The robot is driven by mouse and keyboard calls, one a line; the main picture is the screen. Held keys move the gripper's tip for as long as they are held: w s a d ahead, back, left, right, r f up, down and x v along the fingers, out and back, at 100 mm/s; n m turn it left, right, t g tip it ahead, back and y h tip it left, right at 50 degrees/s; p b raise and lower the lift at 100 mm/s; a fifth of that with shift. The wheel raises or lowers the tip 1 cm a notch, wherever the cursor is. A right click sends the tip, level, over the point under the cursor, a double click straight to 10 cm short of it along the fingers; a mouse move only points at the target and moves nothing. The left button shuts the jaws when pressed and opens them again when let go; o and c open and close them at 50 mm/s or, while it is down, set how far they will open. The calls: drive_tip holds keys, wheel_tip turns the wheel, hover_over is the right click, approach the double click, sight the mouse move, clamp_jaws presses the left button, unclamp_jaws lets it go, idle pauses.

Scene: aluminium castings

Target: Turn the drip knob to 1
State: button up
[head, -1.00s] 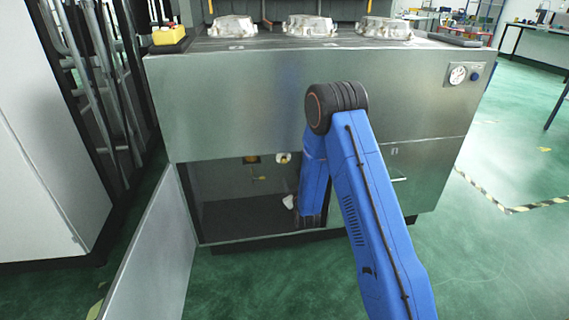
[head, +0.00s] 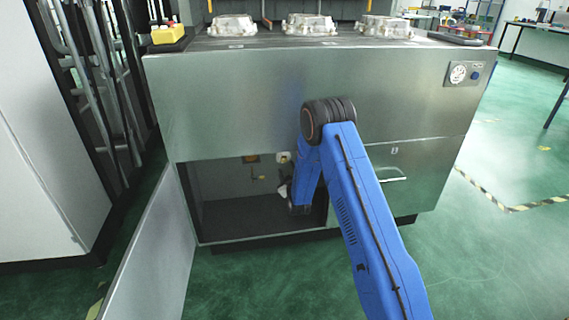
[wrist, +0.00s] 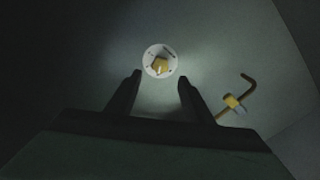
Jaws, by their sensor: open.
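The drip knob (wrist: 160,66) is yellow and sits on a round white dial (wrist: 167,51) with small dark marks. The dial is on the back wall of the open lower cabinet. The numbers on it are too small to read. In the wrist view my gripper (wrist: 158,82) is open and empty, its two fingers pointing towards the dial with the knob between and beyond their tips. In the head view the white dial (head: 283,157) shows just left of my blue arm, and the gripper is partly hidden beside the arm at the cabinet opening.
A brass pipe with a yellow fitting (wrist: 233,101) is right of the dial in the wrist view. The cabinet door (head: 155,255) stands open at the left. Castings (head: 309,25) sit on top. A gauge (head: 458,74) is at the upper right.

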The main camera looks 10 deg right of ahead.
sight(284, 160)
drive_tip(key=w, duration=0.7)
drive_tip(key=c, duration=1)
